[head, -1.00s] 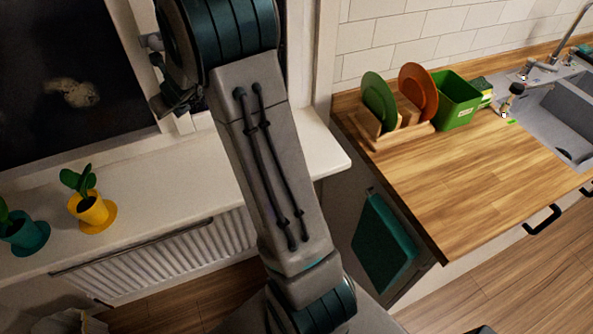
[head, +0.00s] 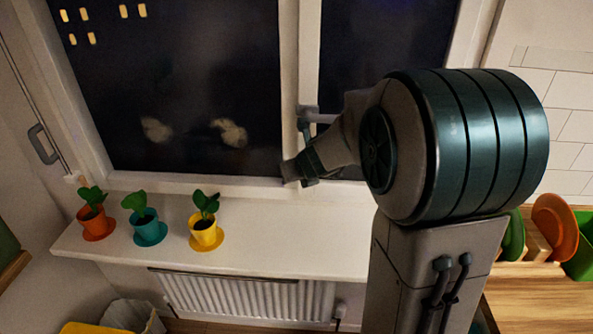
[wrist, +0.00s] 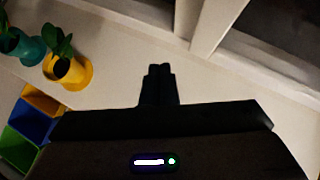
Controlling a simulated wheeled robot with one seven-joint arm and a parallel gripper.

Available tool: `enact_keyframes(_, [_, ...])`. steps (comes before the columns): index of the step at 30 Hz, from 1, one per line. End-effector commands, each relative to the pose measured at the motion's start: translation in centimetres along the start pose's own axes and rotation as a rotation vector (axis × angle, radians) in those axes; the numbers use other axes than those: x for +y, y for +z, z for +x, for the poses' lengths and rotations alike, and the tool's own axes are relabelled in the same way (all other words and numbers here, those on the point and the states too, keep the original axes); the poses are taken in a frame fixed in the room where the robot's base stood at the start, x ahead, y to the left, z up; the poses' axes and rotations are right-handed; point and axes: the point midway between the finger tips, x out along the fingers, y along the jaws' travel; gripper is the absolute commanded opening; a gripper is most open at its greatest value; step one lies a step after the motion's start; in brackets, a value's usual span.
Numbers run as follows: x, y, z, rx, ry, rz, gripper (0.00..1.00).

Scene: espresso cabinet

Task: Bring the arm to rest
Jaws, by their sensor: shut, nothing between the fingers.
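My gripper (wrist: 159,70) shows in the wrist view as two dark fingers close together, with nothing between them. It is over the pale windowsill (wrist: 110,88), to the right of the yellow pot. In the head view my arm rises on the right and bends toward the window.
Potted plants stand on the sill: orange (head: 95,222), teal (head: 149,230) and yellow (head: 206,234). A radiator (head: 245,298) is below. Coloured bins (wrist: 30,120) show at the wrist view's lower left. A wooden counter (head: 540,300) with plates is at right.

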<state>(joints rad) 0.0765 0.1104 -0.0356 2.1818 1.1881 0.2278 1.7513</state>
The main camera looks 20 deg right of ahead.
Motion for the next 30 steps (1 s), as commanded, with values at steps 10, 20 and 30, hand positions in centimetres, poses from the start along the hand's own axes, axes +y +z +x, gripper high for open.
enact_keyframes(10, [3.0,-0.7,-3.6,-0.004,0.07,-0.356,0.0])
enact_keyframes(20, [8.1,-6.9,-11.1,0.005,0.266,-1.507,0.0])
enact_keyframes(30, [7.9,-15.7,-17.5,0.09,0.518,-2.569,0.0])
